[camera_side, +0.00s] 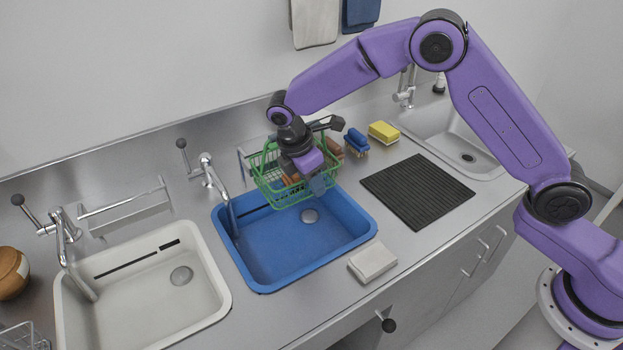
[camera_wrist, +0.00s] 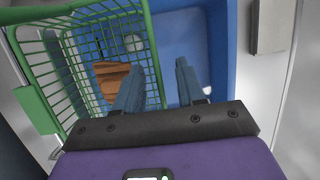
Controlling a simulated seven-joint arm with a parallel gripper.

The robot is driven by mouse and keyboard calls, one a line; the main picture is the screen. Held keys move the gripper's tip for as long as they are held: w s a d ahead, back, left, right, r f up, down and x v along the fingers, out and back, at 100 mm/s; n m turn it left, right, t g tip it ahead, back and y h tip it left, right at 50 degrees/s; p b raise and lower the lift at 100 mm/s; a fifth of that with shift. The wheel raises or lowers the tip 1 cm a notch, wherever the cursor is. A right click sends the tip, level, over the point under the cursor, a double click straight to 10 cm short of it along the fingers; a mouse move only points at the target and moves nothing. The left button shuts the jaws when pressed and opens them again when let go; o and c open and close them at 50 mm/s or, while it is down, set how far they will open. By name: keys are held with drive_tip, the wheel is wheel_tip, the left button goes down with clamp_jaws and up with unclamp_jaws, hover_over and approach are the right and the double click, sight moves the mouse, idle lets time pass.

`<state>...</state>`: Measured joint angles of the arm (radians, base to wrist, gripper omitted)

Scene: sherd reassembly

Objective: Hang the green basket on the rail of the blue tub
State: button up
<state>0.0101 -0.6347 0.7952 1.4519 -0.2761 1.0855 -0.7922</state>
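The green basket (camera_side: 268,181) is a wire basket over the back part of the blue tub (camera_side: 290,250). Brown items lie in it; one shows in the wrist view (camera_wrist: 112,78). My gripper (camera_side: 318,186) is at the basket's front right side. In the wrist view, my gripper (camera_wrist: 160,75) has its fingers apart, one on each side of the basket's green side wall (camera_wrist: 152,55), with gaps visible. A rail end (camera_side: 243,158) shows behind the tub; the basket hides the rest. I cannot tell whether the basket hangs on the rail.
A faucet (camera_side: 212,178) stands left of the basket. A blue brush (camera_side: 356,141) and yellow sponge (camera_side: 383,131) lie to the right, behind a black mat (camera_side: 417,190). A pale block (camera_side: 372,262) lies by the tub's front right corner. A white tub (camera_side: 140,300) is at left.

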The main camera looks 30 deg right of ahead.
drive_tip(key=v, duration=1.7)
drive_tip(key=s+d+f+m+y, duration=0.1)
drive_tip(key=s+d+f, duration=0.1)
drive_tip(key=s+d, duration=0.4)
drive_tip(key=s+d+f+m+y, duration=0.1)
drive_tip(key=s+d, duration=0.6)
drive_tip(key=s, duration=0.9)
drive_tip(key=s+d+f+m+y, duration=0.1)
drive_tip(key=s+d+f+m, duration=0.2)
drive_tip(key=s+d, duration=0.4)
drive_tip(key=s, duration=0.5)
drive_tip(key=shift+y, duration=0.4)
drive_tip(key=shift+w+d, duration=0.1)
